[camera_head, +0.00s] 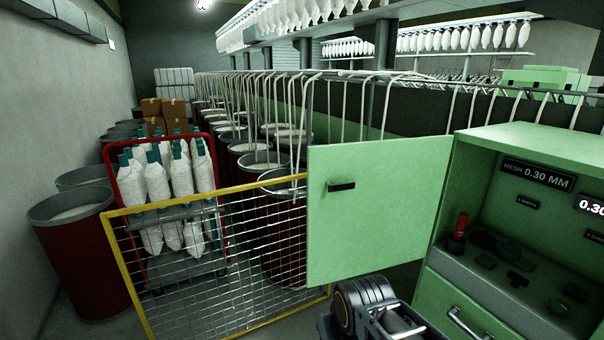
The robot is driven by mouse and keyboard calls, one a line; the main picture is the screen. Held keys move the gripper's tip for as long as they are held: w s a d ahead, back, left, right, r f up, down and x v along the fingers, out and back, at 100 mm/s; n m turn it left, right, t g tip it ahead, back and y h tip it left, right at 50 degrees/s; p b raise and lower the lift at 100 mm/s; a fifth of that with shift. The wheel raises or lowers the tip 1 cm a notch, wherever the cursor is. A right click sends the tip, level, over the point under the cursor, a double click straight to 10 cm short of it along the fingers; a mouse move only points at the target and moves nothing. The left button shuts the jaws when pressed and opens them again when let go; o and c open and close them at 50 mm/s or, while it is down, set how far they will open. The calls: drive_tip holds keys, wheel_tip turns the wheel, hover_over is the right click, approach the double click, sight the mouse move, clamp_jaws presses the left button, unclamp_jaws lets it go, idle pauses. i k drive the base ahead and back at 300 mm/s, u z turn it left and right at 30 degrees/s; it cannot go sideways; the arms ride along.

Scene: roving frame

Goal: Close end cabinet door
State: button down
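The end cabinet door (372,212) is a flat light green panel with a small black handle. It stands swung open to the left of the green end cabinet (562,148), whose inside shows a red-topped control and dark fittings. Part of my arm or gripper shows at the bottom centre, below the door's lower right corner. Its fingertips are not visible, so I cannot tell whether it touches the door.
A yellow-framed mesh gate (222,262) stands left of the door. Behind it are a red cart (115,178) with white bobbins and several dark red cans (84,262). A drawer handle (468,326) sticks out below the cabinet opening.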

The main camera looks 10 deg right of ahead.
sight(388, 220)
drive_tip(key=u, duration=0.55)
drive_tip(key=i, duration=0.75)
drive_tip(key=u, duration=0.55)
drive_tip(key=i, duration=0.8)
drive_tip(key=z, duration=0.35)
